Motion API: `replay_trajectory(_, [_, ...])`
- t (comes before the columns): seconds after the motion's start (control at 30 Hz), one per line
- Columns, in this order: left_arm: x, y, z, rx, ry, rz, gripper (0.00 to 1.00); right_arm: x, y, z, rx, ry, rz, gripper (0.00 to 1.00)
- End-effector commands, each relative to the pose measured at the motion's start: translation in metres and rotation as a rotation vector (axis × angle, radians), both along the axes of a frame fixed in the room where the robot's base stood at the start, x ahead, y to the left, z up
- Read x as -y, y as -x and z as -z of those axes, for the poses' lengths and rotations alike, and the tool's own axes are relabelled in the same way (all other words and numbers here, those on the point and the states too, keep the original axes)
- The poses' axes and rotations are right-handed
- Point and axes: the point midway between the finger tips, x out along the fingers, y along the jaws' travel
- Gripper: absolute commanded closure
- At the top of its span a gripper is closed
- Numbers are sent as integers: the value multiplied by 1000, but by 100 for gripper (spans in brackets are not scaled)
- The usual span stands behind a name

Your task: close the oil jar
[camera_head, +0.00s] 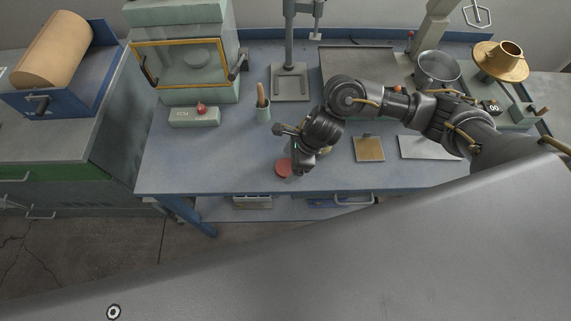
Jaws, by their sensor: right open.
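A small round red piece (283,168), seen from above, is near the front edge of the blue bench. It looks like a lid; I cannot tell whether it lies alone or sits on something. My right gripper (298,168) points down just to the right of it, with its fingers open. I cannot tell whether the fingers touch the red piece. A small yellowish thing (328,150) shows partly behind my right wrist; it may be the oil jar, but most of it is hidden. My left gripper is out of view.
A tan square plate (369,149) and a pale flat sheet (425,147) lie to the right. A cup with a wooden handle (263,109), a box with a red button (194,116) and a stand (290,82) are behind. The bench front left is clear.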

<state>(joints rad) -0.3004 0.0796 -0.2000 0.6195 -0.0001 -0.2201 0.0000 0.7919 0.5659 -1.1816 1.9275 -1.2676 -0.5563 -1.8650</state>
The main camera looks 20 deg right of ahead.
Motion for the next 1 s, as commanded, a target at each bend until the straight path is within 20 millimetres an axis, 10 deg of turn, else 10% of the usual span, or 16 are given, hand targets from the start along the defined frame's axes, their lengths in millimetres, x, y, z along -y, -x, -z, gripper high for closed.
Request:
replay_trajectory(0.5, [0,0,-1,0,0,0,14,-4,-2,12,2,1,0,20])
replay_trajectory(0.83, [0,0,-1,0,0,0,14,-4,-2,12,2,1,0,63])
replay_trajectory(1.0, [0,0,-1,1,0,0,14,-4,-2,12,2,1,0,66])
